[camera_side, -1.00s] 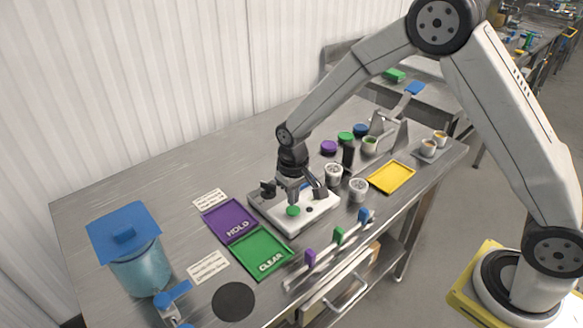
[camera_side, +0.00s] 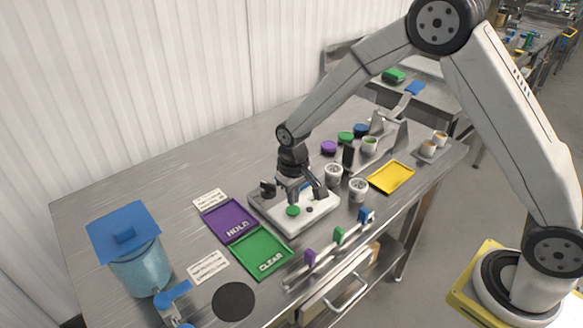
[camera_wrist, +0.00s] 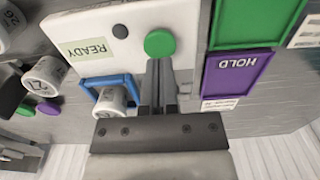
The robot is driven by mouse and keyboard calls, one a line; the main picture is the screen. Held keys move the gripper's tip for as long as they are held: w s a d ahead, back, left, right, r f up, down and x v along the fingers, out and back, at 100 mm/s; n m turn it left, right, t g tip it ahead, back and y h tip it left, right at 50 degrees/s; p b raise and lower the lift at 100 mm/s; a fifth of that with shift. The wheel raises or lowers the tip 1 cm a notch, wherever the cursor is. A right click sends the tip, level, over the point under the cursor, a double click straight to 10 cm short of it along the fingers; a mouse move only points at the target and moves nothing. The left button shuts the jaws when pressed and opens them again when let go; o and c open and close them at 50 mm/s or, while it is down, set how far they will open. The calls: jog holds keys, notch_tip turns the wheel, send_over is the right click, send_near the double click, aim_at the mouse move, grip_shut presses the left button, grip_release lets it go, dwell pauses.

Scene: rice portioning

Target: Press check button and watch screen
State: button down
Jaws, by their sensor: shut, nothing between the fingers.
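A white check device (camera_side: 318,213) lies on the steel table, with a round green button (camera_side: 293,211) on top. In the wrist view the green button (camera_wrist: 160,43) sits just beyond my fingertips. The screen (camera_wrist: 90,50) on the device reads READY. My gripper (camera_wrist: 159,64) is shut and empty, its tips at the near edge of the button; I cannot tell whether they touch it. In the side view my gripper (camera_side: 300,197) points down over the device. A white cup (camera_wrist: 110,101) stands in the blue square frame (camera_wrist: 133,86) of the device.
A purple HOLD tray (camera_side: 230,222) and green CLEAR tray (camera_side: 262,253) lie beside the device. Labelled cups (camera_side: 358,189) and a yellow tray (camera_side: 391,177) are to its right. A blue-lidded container (camera_side: 140,268) stands at the left.

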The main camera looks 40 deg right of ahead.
aim_at(296, 210)
jog(key=shift+f, duration=1.4)
dwell(0.6)
jog(key=shift+r, duration=3.05)
jog(key=shift+s, duration=0.1)
jog(key=shift+s+d+r, duration=0.2)
jog(key=shift+r, duration=0.05)
jog(key=s+d+r+t, duration=0.1)
jog(key=s+d+r, duration=0.1)
jog(key=s, duration=0.6)
jog(key=s+d+r+t, duration=0.1)
jog(key=s+d, duration=0.3)
jog(key=s, duration=0.4)
jog(key=shift+s+d+r+t, duration=0.3)
jog(key=shift+s+r, duration=0.1)
jog(key=shift+r, duration=0.2)
dwell(0.4)
